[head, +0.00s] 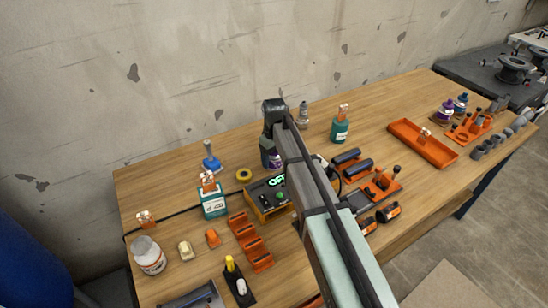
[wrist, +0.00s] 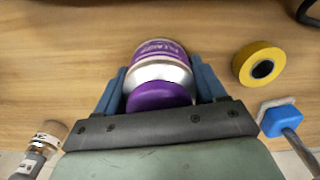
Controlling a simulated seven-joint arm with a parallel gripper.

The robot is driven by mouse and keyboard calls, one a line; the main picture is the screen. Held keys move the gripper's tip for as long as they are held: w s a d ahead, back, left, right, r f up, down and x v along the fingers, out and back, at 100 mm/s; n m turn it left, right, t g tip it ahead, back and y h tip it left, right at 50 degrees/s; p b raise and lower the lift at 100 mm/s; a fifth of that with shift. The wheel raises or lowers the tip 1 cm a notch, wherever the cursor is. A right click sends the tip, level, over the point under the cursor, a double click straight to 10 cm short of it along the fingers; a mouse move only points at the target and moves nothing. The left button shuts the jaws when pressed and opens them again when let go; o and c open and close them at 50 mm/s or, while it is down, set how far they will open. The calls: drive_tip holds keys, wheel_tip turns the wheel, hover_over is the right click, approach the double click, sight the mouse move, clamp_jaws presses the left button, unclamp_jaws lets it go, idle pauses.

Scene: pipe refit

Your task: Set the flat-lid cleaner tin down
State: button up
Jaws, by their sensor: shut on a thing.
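The cleaner tin shows in the wrist view (wrist: 160,95) with a flat purple lid, a pale metal shoulder and a purple label. My gripper (wrist: 162,78) is shut on it, with one blue finger on each side. In the head view the tin (head: 275,160) shows as a small purple and dark patch under my gripper (head: 268,150), behind the box with the lit green display. My arm hides part of it. I cannot tell whether its base touches the wooden table (head: 165,185).
The display box (head: 268,198) stands in front. A teal bottle (head: 340,128) and a grey fitting (head: 303,115) stand to the right. Bare wood lies between the tape and the wall.

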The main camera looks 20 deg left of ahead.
drive_tip(key=shift+f, duration=0.15)
drive_tip(key=o, duration=1.3)
wheel_tip(320, 180, up, 12)
drive_tip(key=shift+r, duration=0.2)
